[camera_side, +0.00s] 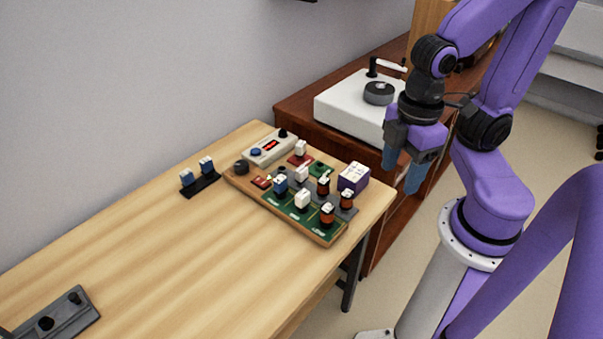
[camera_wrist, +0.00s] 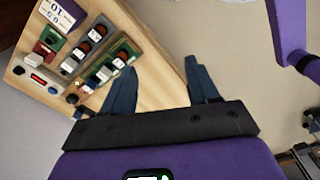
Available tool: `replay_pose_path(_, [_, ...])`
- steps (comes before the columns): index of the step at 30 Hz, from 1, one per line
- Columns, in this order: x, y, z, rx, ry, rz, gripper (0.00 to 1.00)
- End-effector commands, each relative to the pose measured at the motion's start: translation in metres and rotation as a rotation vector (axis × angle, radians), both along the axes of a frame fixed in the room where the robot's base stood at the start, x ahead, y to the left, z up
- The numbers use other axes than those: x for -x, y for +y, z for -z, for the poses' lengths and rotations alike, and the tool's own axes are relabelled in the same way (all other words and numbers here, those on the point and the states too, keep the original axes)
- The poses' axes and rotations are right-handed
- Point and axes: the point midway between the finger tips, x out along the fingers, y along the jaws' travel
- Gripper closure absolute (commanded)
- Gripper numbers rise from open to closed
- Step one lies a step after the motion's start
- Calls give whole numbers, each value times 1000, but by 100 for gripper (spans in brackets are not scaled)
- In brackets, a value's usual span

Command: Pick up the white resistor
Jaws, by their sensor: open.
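Several white-topped blocks stand on a wooden board with coloured tiles; I cannot tell which one is the white resistor. In the side view one white block (camera_side: 301,148) is on a red tile at the back, another (camera_side: 302,174) is mid-board, and a third (camera_side: 302,199) is on the green strip in front. A white block (camera_wrist: 68,65) also shows in the wrist view. My gripper (camera_side: 400,175) is open and empty, to the right of the board and above it, beyond the table's right edge. Its two blue fingers (camera_wrist: 161,78) show in the wrist view.
Two blue-white blocks sit in a black holder (camera_side: 203,186) at left. A turntable (camera_side: 345,105) stands behind. The table's front left is mostly clear.

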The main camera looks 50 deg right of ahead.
Motion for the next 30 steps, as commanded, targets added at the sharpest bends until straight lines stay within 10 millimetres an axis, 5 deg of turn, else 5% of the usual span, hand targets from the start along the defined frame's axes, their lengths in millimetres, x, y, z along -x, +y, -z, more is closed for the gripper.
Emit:
replay_pose_path(17, [-6, 2, 0, 0, 4, 51, 45])
replay_pose_path(30, [-100, 13, 6, -10, 57, 833, 45])
